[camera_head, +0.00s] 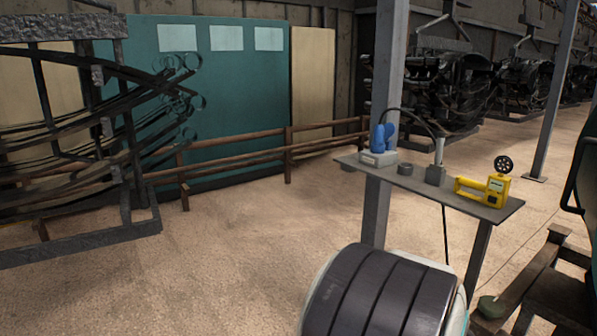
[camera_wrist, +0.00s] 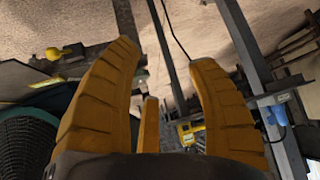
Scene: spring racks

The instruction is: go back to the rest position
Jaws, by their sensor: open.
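My gripper (camera_wrist: 165,75) shows in the wrist view with its orange fingers spread apart. It is open, and nothing is seen between the fingers. In the head view the gripper is not seen; a dark rounded part with a light rim at the bottom looks like part of my own body. Beyond the fingers in the wrist view, the yellow device (camera_wrist: 188,133) is partly hidden, and the blue object (camera_wrist: 277,115) is at the right.
A narrow grey shelf (camera_head: 462,196) by a post (camera_head: 386,110) holds a yellow device (camera_head: 487,188) and a blue tool (camera_head: 381,140). Racks of springs (camera_head: 90,120) stand left. A brown rail (camera_head: 235,155) fronts a teal wall. Floor (camera_head: 230,240) between is clear.

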